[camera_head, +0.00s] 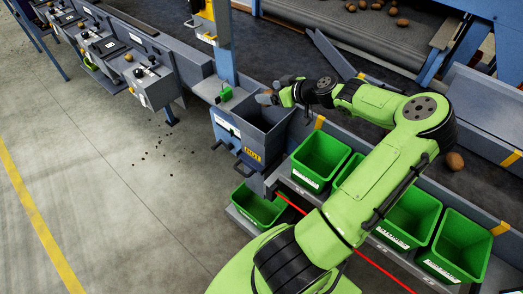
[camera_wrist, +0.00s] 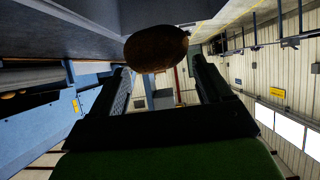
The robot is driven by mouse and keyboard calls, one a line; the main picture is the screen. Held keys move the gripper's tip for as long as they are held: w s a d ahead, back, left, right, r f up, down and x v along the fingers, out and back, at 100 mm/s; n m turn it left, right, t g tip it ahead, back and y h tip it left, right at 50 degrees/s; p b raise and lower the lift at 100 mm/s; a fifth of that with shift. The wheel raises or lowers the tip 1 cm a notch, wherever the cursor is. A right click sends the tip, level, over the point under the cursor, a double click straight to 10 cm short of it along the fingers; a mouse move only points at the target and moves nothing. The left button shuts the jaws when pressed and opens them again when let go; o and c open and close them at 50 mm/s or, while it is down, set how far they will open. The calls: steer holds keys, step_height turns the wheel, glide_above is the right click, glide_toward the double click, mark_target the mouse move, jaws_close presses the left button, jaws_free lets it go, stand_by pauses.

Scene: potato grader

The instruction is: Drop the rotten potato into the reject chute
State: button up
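The rotten potato (camera_wrist: 156,48) is dark brown in the wrist view, between the tips of my gripper's two fingers (camera_wrist: 160,70). Its sides meet both fingertips, so my gripper looks shut on it. In the head view my gripper (camera_head: 270,93) is above the reject chute, and only a small brown bit of the potato (camera_head: 268,91) shows between the fingers. The reject chute (camera_head: 233,143) is a blue-grey open-topped box with a yellow label on its front. My gripper hides part of its far rim.
Several green crates (camera_head: 308,182) stand along the grader to the right of the chute, and one (camera_head: 258,218) sits lower. Another potato (camera_head: 455,161) lies on the belt behind my arm. More potatoes (camera_head: 376,6) lie on the far conveyor.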

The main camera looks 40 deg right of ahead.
steer(key=o, duration=0.3)
steer(key=shift+o, duration=0.2)
steer(key=p+v, duration=0.1)
steer(key=v, duration=1.4)
steer(key=shift+s+p, duration=0.35)
steer(key=shift+p, duration=0.05)
steer(key=shift+r, duration=0.15)
steer(key=w+a+f+n+g, duration=0.1)
steer(key=w+a+g, duration=0.25)
steer(key=a, duration=0.65)
steer(key=w+a+f+g, duration=0.1)
steer(key=w+a+g, duration=0.3)
steer(key=a, duration=0.6)
steer(key=s+a+r+m, duration=0.1)
steer(key=s+a+r, duration=0.3)
steer(key=s+a, duration=0.3)
steer(key=s+a+r+m+h, duration=0.1)
steer(key=s+a+r, duration=0.3)
steer(key=s+a, duration=0.3)
steer(key=shift+s+a+r+t, duration=0.25)
steer(key=shift+s+a+t, duration=0.2)
steer(key=shift+a, duration=0.15)
